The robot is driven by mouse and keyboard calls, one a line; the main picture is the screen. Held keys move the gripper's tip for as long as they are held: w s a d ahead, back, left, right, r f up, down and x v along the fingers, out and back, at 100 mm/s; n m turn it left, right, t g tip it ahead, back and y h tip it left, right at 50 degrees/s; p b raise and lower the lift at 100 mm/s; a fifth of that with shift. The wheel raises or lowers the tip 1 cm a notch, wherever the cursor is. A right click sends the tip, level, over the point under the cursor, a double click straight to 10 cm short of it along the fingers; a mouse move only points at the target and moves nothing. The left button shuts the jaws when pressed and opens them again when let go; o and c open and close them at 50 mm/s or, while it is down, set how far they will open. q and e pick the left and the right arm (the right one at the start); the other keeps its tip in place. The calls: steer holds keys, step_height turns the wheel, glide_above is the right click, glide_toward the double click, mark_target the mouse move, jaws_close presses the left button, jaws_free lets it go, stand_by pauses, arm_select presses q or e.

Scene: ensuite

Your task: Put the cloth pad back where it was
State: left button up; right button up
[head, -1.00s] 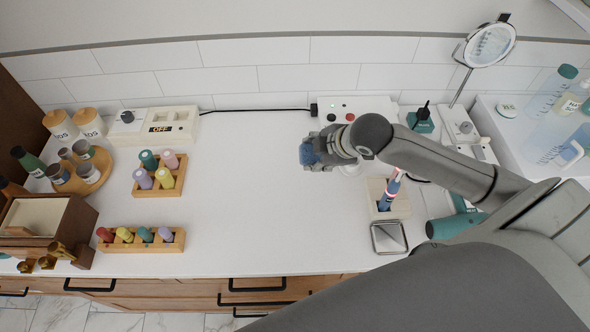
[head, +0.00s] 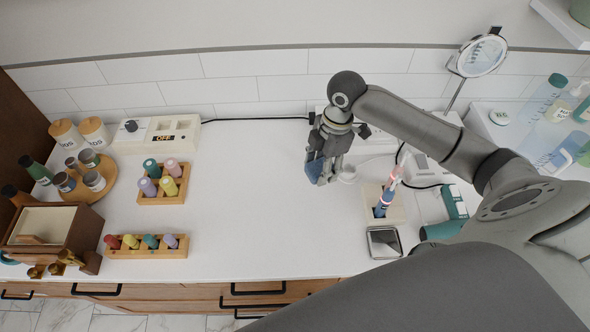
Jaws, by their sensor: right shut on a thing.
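My right gripper (head: 324,168) is at the middle right of the counter, pointing down. It is shut on a blue cloth pad (head: 314,168). Part of the pad is hidden by the fingers, and I cannot tell whether it touches the counter. A small white round dish (head: 347,174) stands just right of the gripper. My left gripper is not in view.
A toothbrush holder (head: 397,208) and a square metal-rimmed dish (head: 384,242) stand to the right. A teal hairdryer (head: 445,229) lies beyond them. Two wooden racks of coloured bottles (head: 165,198) (head: 147,253) stand at left. The counter's middle (head: 245,190) is clear.

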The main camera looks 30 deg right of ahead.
steer(key=w+a+f, duration=0.2)
steer(key=w, duration=0.1)
steer(key=p, duration=0.2)
glide_above(293, 180)
steer(key=f, duration=0.5)
steer(key=shift+s+d, duration=0.15)
steer(key=shift+d, duration=0.15)
steer(key=shift+f, duration=1.75)
steer(key=o, duration=0.5)
steer(key=shift+f, duration=0.1)
steer(key=o, duration=0.4)
